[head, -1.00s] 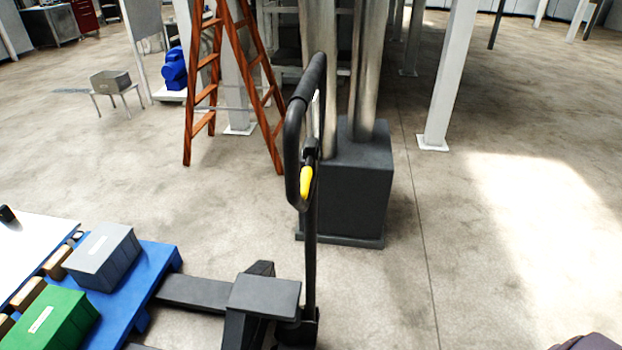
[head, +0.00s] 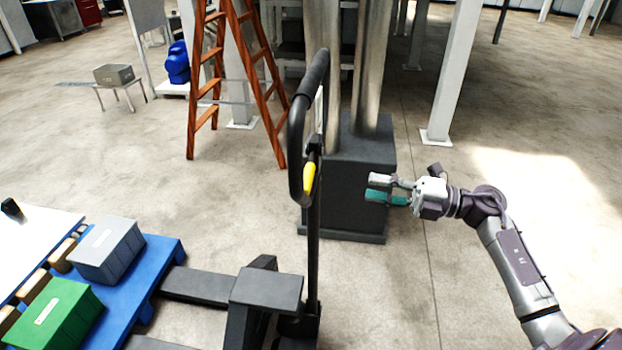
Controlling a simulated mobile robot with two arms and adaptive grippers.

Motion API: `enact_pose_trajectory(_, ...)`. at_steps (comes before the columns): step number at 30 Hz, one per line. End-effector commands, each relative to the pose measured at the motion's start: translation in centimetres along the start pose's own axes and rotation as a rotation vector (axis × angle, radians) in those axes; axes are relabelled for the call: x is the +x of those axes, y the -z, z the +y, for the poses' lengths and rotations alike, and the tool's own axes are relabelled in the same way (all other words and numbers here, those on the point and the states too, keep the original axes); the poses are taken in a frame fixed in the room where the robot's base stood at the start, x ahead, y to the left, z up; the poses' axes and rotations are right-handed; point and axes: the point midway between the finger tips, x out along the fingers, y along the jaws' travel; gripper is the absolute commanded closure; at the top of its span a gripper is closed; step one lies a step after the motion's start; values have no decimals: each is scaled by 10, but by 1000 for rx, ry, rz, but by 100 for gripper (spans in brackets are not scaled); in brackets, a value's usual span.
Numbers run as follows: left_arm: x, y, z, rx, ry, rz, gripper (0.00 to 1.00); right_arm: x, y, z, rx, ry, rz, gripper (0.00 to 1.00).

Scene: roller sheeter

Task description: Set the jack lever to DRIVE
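The pallet jack's black loop handle (head: 299,140) stands upright on its post near the middle of the head view. The yellow jack lever (head: 309,179) sits at the lower part of the loop and points downward. My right gripper (head: 372,189) is to the right of the lever, apart from it, with its fingers pointing left toward the handle. Its two fingers, one with a teal pad, appear spread with nothing between them. My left gripper is not in view. Any markings for the lever's positions are too small to read.
The jack's forks run under a blue pallet (head: 165,265) carrying a grey bin (head: 106,250) and a green bin (head: 52,315). A dark block with metal columns (head: 345,190) stands behind the handle. A wooden ladder (head: 205,100) is at the back left. Floor at right is clear.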

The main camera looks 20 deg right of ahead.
Motion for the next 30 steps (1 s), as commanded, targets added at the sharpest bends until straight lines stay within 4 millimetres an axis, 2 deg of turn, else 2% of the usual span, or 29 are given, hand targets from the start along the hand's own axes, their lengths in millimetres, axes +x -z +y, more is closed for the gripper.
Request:
enact_pose_trajectory(3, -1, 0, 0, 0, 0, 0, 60, 2, 11, 14, -74, 49, 58, 67)
enact_pose_trajectory(7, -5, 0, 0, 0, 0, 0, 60, 13, 13, 16, -80, 52, 64, 67)
enact_pose_trajectory(21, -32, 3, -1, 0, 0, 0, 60, 107, 18, 13, -75, 46, 62, 67)
enact_pose_trajectory(25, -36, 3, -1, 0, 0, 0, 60, 124, 19, 10, -75, 48, 62, 67)
enact_pose_trajectory(30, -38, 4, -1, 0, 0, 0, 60, 136, 19, 8, -76, 49, 61, 67)
